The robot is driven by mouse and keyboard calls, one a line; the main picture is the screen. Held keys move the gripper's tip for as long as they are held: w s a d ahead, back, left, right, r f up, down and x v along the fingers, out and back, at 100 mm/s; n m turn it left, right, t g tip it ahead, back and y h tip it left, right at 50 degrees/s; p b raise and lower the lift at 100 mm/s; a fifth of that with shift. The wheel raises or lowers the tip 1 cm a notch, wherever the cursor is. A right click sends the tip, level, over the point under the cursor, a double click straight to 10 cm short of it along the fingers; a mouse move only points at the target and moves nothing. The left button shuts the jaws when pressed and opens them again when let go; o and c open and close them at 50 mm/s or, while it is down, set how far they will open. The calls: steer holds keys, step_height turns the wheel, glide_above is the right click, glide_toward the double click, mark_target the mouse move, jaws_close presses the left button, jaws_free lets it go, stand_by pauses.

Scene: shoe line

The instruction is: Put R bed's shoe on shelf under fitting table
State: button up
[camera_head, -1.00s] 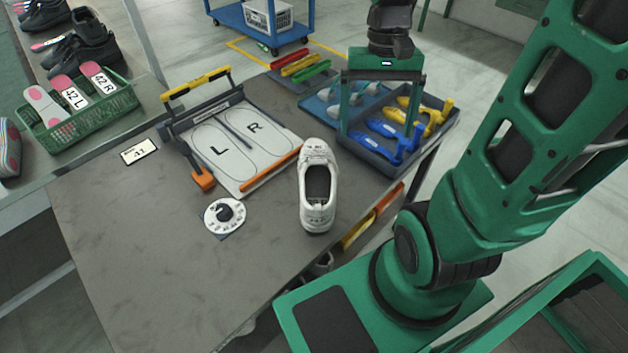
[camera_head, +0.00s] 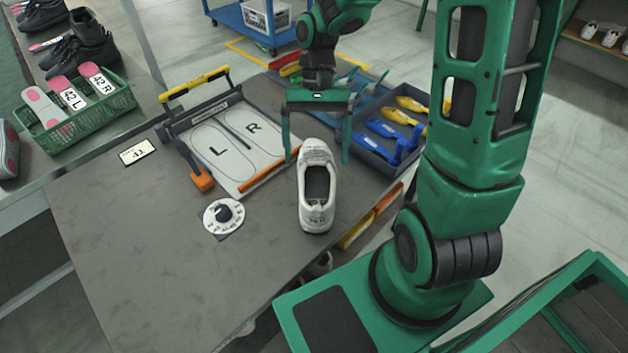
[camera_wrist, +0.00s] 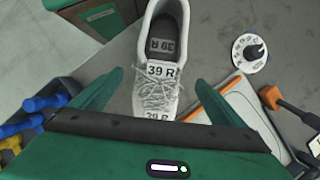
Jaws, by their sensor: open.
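A white shoe (camera_head: 316,188) stands upright on the grey fitting table (camera_head: 110,250), beside the right side of the fitting board (camera_head: 262,145) with its L and R beds. In the wrist view the shoe (camera_wrist: 157,85) has laces and labels reading 39 R. No shoe lies on either bed. My gripper (camera_head: 317,158) is open above the toe end of the shoe, with one finger on each side; in the wrist view its fingers (camera_wrist: 148,88) also flank the shoe and do not visibly hold it. The shelf under the table is mostly hidden; yellow and orange items show at the table's right edge.
A round dial (camera_head: 223,215) and a card reading 41 (camera_head: 138,151) lie on the table. A green basket (camera_head: 85,110) is at the left. The table's front is clear.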

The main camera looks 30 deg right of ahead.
mark_target(316, 183)
steer(key=shift+x, duration=2.75)
steer(key=shift+a, duration=0.1)
steer(key=shift+r, duration=0.1)
steer(key=c, duration=1.5)
steer(key=shift+r, duration=0.1)
